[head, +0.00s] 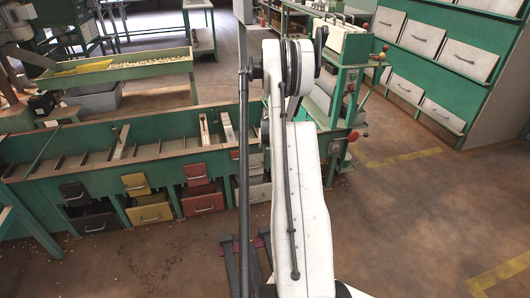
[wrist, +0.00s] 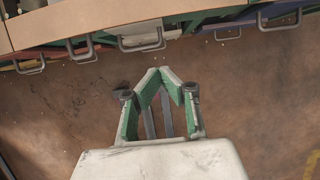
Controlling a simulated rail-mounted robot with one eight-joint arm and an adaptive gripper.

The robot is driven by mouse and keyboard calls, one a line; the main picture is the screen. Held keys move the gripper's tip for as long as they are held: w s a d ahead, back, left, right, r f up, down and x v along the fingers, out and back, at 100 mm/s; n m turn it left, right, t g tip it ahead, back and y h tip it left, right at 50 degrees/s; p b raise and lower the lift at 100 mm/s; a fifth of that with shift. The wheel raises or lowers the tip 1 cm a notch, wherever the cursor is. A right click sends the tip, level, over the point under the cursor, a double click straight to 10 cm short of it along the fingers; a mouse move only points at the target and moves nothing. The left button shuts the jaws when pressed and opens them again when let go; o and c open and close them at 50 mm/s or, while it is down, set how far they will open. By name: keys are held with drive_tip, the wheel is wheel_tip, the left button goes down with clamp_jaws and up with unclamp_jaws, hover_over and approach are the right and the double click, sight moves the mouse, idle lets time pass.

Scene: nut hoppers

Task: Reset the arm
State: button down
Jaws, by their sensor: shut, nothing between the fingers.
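My gripper (wrist: 160,72) shows in the wrist view with its green-sided fingers drawn together at the tips and nothing between them. It hangs over bare brown floor, just short of a row of drawer handles at the top of that view. In the head view my white arm rises in the middle of the picture and I cannot make out the gripper there. The green nut hopper bench (head: 85,140) runs along the left and middle, with slanted compartments on top.
Yellow (head: 150,207), red (head: 203,198) and dark drawers (head: 92,217) line the bench front. A green machine stand (head: 348,110) is right of my arm. Wall bins (head: 420,38) fill the upper right. Floor with yellow markings (head: 405,158) lies open at lower right.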

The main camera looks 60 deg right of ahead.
drive_tip(key=shift+s+a+r, duration=0.2)
drive_tip(key=shift+r, duration=0.3)
